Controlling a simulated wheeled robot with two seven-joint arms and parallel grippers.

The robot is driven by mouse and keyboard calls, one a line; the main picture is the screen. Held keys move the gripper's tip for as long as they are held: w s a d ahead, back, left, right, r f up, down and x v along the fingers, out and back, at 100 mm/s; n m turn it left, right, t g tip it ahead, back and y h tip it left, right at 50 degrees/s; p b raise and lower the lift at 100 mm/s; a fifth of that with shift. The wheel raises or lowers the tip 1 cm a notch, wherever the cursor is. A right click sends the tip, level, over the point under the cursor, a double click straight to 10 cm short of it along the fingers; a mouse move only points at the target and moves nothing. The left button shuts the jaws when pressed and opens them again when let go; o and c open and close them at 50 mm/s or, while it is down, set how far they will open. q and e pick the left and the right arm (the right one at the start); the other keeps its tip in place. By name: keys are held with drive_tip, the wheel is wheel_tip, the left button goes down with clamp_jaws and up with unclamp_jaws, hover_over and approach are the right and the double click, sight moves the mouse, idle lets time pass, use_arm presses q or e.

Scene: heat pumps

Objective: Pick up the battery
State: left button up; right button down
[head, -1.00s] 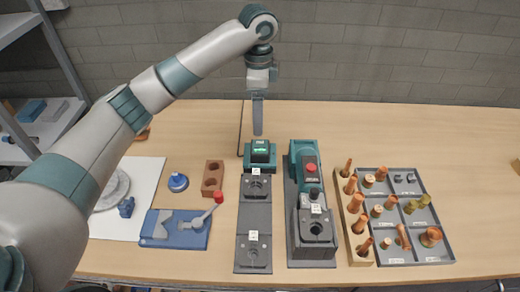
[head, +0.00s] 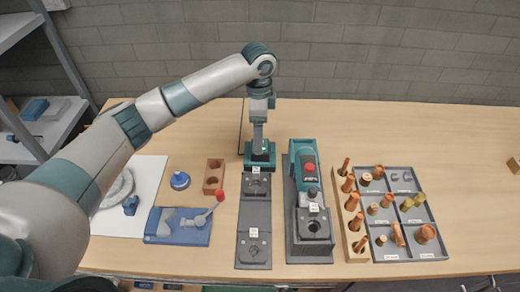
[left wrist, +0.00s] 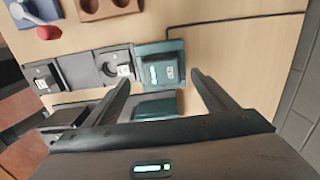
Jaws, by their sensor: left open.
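The battery is the teal block with green lights (head: 259,162), at the far end of the dark fixture plate; in the head view my gripper partly hides it. It also shows in the left wrist view (left wrist: 163,73), with a lit green strip and a small display. My left gripper (head: 258,150) comes down from above, directly over the battery. In the left wrist view the fingers (left wrist: 160,78) are spread apart, one toward each side of the block, with nothing held. I cannot tell how much height is left between the fingertips and the block.
A teal machine with a red button (head: 303,170) stands just right of the fixture plate (head: 254,215). A thin black cable (head: 241,125) runs behind the battery. A brown block with holes (head: 213,177) and a blue clamp (head: 178,226) lie left. A parts tray (head: 405,250) lies right.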

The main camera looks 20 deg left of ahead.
use_arm(q)
drive_tip(key=shift+f+p, duration=0.3)
drive_tip(key=f, duration=0.1)
drive_tip(key=f+p, duration=0.1)
drive_tip(key=f, duration=0.1)
drive_tip(key=shift+w+d+p, duration=0.1)
drive_tip(key=shift+w+p, duration=0.1)
drive_tip(key=shift+p, duration=0.1)
drive_tip(key=shift+f, duration=0.6)
drive_tip(key=shift+r, duration=0.1)
drive_tip(key=c, duration=1.5)
drive_tip(key=shift+c, duration=0.2)
